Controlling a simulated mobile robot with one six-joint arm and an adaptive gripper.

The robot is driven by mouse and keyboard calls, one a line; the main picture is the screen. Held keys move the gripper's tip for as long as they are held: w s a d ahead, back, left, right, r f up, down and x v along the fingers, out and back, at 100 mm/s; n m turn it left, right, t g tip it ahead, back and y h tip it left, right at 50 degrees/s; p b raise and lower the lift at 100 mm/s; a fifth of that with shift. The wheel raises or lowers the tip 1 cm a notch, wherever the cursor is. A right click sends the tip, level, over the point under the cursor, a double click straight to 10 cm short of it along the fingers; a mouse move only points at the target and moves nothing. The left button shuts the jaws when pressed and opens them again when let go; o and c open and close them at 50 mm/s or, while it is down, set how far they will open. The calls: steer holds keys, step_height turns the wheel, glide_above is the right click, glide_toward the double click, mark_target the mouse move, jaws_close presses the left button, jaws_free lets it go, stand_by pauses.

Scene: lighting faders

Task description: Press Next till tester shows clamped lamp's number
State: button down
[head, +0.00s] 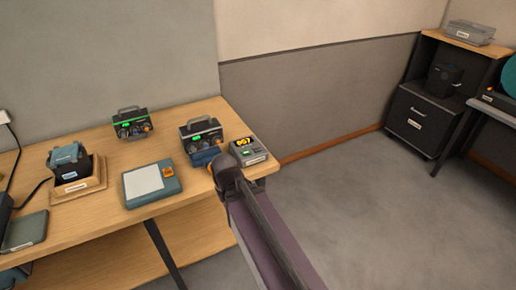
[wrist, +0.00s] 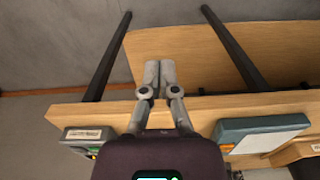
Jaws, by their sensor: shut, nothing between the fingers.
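Two handled dark units with green lights, one at the back (head: 130,123) and one beside the tester (head: 201,134), stand on the bench. I cannot tell which thing is the clamped lamp. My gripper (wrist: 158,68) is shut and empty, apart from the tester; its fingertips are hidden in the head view.
A blue-grey box with a white pad (head: 151,184) lies mid-bench. A boxy device on a wooden base (head: 73,165) stands to the left. The bench (head: 105,222) has a lower shelf. A dark cabinet (head: 416,122) stands at the far right; open floor lies between.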

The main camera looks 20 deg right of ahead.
steer(key=shift+w, duration=0.15)
step_height(320, 180, up, 10)
steer(key=m+t+y+p, duration=0.1)
steer(key=m+t+p, duration=0.3)
steer(key=m+t, duration=0.4)
glide_above(257, 149)
steer(key=t, duration=0.1)
steer(key=shift+d+n, duration=0.1)
steer(key=shift+n, duration=0.2)
steer(key=shift+f, duration=0.15)
step_height(257, 149, down, 8)
steer(key=b, duration=0.8)
steer(key=shift+f, duration=0.25)
